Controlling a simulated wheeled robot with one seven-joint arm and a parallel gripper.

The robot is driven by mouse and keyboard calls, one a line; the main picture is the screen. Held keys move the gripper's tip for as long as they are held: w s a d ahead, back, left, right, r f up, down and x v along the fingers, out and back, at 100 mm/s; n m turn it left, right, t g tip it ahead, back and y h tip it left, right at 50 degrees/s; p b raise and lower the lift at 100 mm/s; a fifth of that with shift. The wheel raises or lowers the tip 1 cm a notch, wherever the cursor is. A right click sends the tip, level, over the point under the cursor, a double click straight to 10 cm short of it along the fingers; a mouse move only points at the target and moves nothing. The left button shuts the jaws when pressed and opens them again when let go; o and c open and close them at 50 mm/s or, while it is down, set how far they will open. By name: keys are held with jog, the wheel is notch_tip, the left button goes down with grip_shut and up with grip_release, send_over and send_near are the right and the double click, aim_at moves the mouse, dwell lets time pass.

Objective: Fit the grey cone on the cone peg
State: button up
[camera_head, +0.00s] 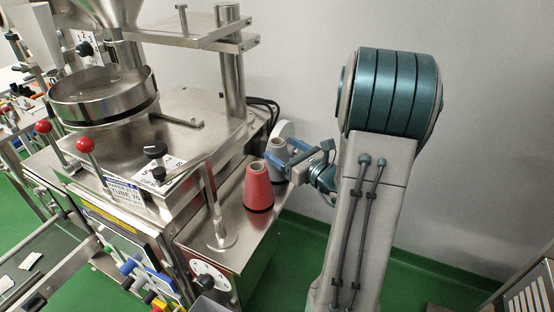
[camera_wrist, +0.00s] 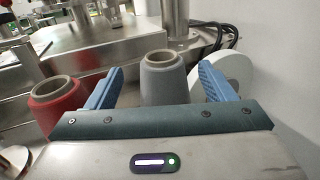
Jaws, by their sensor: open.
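The grey cone (camera_head: 277,150) stands upright on the steel ledge of the machine, behind the red cone. In the wrist view the grey cone (camera_wrist: 165,80) stands between the two blue fingers, with a visible gap on each side. My gripper (camera_head: 298,156) is open and comes at the cone from the right; its fingers hide part of the cone in the head view. A thin upright metal rod with a flared round base (camera_head: 222,236) stands on the front of the ledge and looks like the cone peg; no cone is on it.
A red cone (camera_head: 258,188) stands close to the left finger, also in the wrist view (camera_wrist: 60,105). A white disc (camera_wrist: 228,78) stands behind the right finger. The steel machine (camera_head: 190,110) borders the ledge on the left; a wall is behind.

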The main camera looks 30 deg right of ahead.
aim_at(274, 142)
jog(key=shift+w+a+r, duration=0.1)
jog(key=shift+w+a, duration=0.05)
jog(key=shift+w, duration=0.45)
jog(key=p+x, duration=0.2)
jog(key=x, duration=0.2)
jog(key=shift+w, duration=0.15)
jog(key=shift+c, duration=0.4)
jog(key=c, duration=1.5)
